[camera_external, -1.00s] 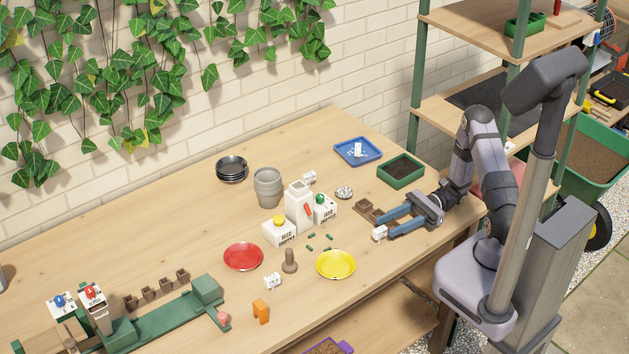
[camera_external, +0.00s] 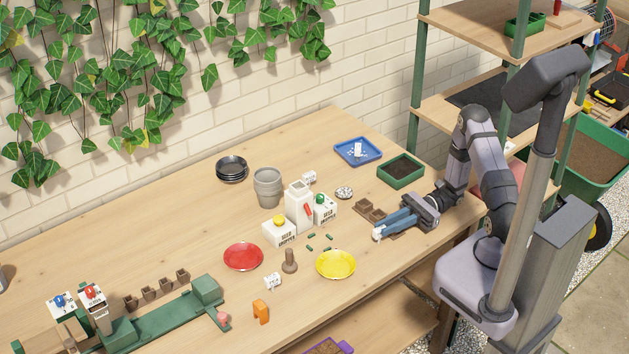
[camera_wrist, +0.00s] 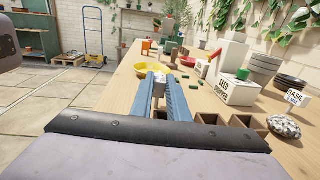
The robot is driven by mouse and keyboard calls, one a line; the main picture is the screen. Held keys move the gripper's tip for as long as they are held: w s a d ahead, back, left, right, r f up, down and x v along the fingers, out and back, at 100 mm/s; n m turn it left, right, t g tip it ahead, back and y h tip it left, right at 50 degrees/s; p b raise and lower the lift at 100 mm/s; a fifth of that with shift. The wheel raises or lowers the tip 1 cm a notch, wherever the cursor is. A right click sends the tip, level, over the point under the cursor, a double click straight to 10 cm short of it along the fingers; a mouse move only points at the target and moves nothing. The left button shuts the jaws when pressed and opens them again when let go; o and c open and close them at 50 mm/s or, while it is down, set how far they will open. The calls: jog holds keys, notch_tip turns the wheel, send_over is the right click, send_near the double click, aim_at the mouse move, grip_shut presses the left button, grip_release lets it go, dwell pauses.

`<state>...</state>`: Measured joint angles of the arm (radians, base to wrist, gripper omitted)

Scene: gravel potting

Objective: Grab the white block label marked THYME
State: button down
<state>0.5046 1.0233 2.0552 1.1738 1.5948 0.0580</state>
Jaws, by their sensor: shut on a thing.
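My gripper (camera_external: 381,230) is low over the right part of the table, shut on a white block label (camera_external: 376,236). In the wrist view my gripper (camera_wrist: 159,80) holds the white block (camera_wrist: 158,91) between its blue fingertips. The fingers hide most of the block, and its lettering cannot be read. Other small white block labels stand in front of the red plate (camera_external: 272,281) and behind the white bottle (camera_external: 309,178); their words are too small to read. In the wrist view one white label reads BASIL (camera_wrist: 295,98).
Brown pot cells (camera_external: 366,207) lie beside my gripper. A yellow plate (camera_external: 335,274), a red plate (camera_external: 243,267) and a white seed dropper box (camera_external: 279,233) are to the left. A green soil tray (camera_external: 401,183) and a blue tray (camera_external: 373,160) are behind. The table's front edge is near.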

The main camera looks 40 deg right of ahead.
notch_tip(320, 180, up, 10)
dwell(0.7)
